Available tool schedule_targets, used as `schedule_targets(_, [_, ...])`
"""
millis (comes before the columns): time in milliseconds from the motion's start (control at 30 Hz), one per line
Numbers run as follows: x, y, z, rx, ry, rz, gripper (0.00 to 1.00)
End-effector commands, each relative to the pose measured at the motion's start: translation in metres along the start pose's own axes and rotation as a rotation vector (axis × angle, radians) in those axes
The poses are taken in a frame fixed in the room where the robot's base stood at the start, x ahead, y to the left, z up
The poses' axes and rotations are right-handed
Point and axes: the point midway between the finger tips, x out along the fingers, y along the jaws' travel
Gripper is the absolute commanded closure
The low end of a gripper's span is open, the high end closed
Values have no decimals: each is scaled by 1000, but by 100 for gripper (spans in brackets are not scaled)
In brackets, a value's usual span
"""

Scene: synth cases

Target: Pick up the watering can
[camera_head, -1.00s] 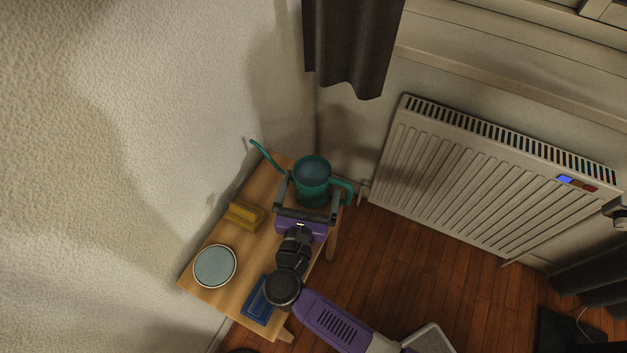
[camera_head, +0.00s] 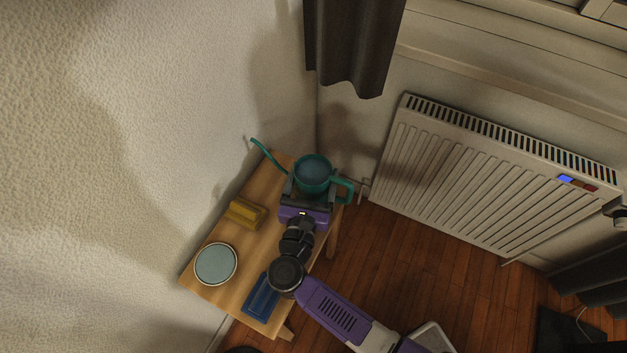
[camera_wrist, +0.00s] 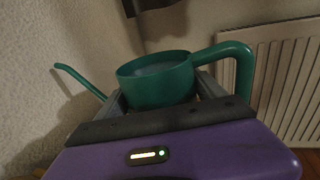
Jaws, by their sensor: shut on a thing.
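The watering can (camera_head: 312,172) is teal green, with a thin spout to the left and a loop handle to the right. It is upright at the far end of the wooden table (camera_head: 233,282). In the wrist view the can (camera_wrist: 158,84) is directly ahead, its round open top showing. My gripper (camera_head: 311,190) is shut on the can's body, one finger on each side. The lower part of the can is hidden behind my gripper, so I cannot tell whether its base touches the table.
A yellow block-like object (camera_head: 244,213), a round grey-blue dish (camera_head: 216,264) and a blue tray-like object (camera_head: 261,298) are on the table. Walls stand close on the left and behind. A white radiator (camera_head: 490,185) is to the right, and a dark curtain (camera_head: 352,45) hangs above.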

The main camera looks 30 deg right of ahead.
Motion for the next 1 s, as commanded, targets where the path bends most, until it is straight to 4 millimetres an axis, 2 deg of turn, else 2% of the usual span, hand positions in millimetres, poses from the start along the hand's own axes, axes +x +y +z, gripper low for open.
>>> schedule_targets(267, [0,0,11,4,-3,0,94])
schedule_targets(700, [0,0,85,4,-4,0,94])
schedule_targets(833, [0,0,97,2,-3,0,94])
schedule_targets(1000, [-1,0,102,1,-2,3,94])
